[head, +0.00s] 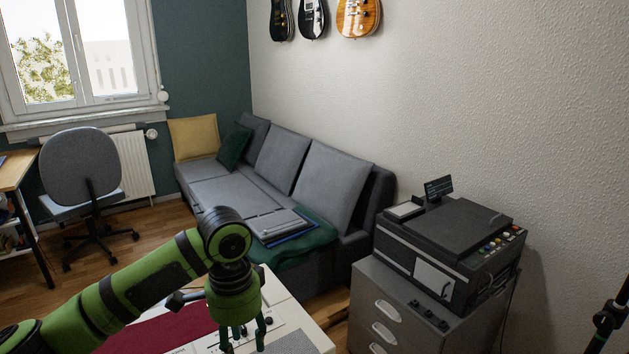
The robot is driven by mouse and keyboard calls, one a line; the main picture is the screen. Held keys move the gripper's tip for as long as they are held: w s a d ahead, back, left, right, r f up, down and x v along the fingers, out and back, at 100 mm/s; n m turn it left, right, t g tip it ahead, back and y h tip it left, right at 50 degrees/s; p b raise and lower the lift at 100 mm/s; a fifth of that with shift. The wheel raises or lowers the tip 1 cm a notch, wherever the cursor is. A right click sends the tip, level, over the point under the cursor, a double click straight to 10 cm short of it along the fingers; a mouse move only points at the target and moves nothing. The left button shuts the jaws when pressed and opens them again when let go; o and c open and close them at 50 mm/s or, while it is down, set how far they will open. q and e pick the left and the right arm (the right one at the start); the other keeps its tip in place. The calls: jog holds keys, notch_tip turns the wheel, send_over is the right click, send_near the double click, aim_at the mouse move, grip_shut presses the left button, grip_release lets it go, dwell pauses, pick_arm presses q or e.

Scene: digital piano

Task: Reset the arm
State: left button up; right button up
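My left arm is green with black bands and comes in from the lower left in the head view. Its gripper (243,338) points down at the bottom of the view, over a white top with a dark red cloth-like strip. The gripper's fingers stand apart with nothing visible between them. Whether the fingertips touch the white top is hard to tell. My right gripper is not in view.
The white top (283,293) with the dark red strip (160,333) lies under my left arm. A grey sofa (215,184) is behind it. A black printer (455,243) stands on a grey drawer cabinet (372,283) at right. An office chair (80,172) is at left.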

pick_arm(q)
jog(key=s+d+f+t+h, duration=0.1)
jog(key=s+d+f+h, duration=0.1)
jog(key=s+d+f, duration=0.35)
jog(key=s+d+f+h, duration=0.2)
jog(key=s+d+f, duration=0.1)
jog(key=f, duration=0.5)
jog(key=s+a+f+n+t+y, duration=0.1)
jog(key=s+a+f+n+y, duration=0.1)
jog(key=s+a+f+n, duration=0.45)
jog(key=s+a+f+n+t+y, duration=0.1)
jog(key=s+a+n+t+y, duration=0.15)
jog(key=s+a, duration=0.65)
notch_tip(320, 180, down, 22)
jog(key=s+f+g+p, duration=0.1)
jog(key=s+g+p, duration=0.1)
jog(key=s, duration=0.1)
jog(key=s+a+f+g+p, duration=0.1)
jog(key=s+a+f, duration=0.1)
jog(key=s+f, duration=0.8)
jog(key=s, duration=0.4)
jog(key=shift+s+a+f, duration=0.4)
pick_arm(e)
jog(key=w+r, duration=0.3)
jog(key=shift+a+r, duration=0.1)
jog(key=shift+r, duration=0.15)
